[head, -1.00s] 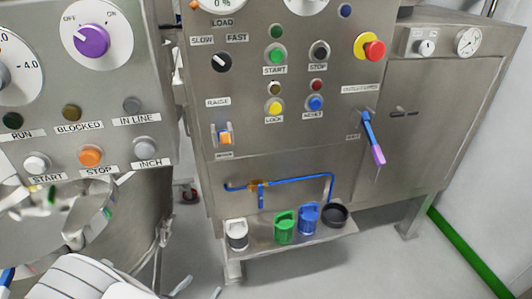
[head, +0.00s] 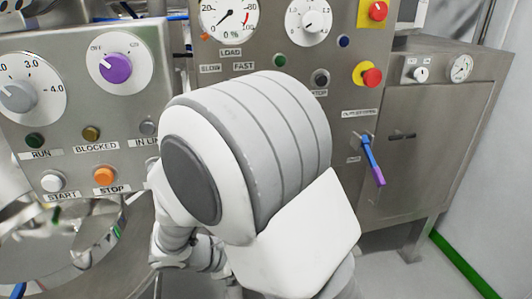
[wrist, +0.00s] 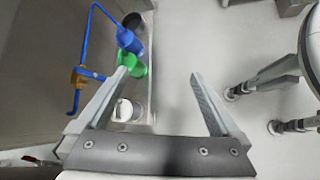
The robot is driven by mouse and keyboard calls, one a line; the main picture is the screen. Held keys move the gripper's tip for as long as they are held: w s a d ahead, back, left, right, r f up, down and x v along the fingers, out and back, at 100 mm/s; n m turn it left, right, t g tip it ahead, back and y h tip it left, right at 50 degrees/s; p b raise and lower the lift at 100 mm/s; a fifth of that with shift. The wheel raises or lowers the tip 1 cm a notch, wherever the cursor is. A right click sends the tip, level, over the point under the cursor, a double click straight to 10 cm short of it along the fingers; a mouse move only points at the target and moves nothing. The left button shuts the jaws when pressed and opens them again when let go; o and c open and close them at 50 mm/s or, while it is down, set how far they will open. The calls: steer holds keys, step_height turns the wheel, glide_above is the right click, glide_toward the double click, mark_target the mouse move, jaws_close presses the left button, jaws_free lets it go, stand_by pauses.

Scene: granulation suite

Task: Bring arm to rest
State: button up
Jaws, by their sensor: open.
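My white arm (head: 250,150) fills the middle of the head view, bent in front of the steel control cabinet. My gripper is hidden in the head view.
A shelf (wrist: 147,100) at wrist-view left holds a green cup (wrist: 131,64), a blue cup (wrist: 128,40) and a white-topped cup (wrist: 124,110). A blue pipe (wrist: 92,30) runs beside them. A blue-purple lever (head: 372,160) sticks out at head-view right.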

steer(key=s+d+r+m+y, duration=0.4)
steer(key=s+d+r+m, duration=0.35)
steer(key=r+m, duration=0.2)
steer(key=s+d+r+m+y, duration=0.4)
steer(key=s+d+r+m, duration=0.2)
steer(key=d+r+m, duration=0.35)
step_height(320, 180, up, 16)
steer(key=p, duration=1.6)
steer(key=shift+a+n+t, duration=0.3)
steer(key=shift+a+n, duration=0.1)
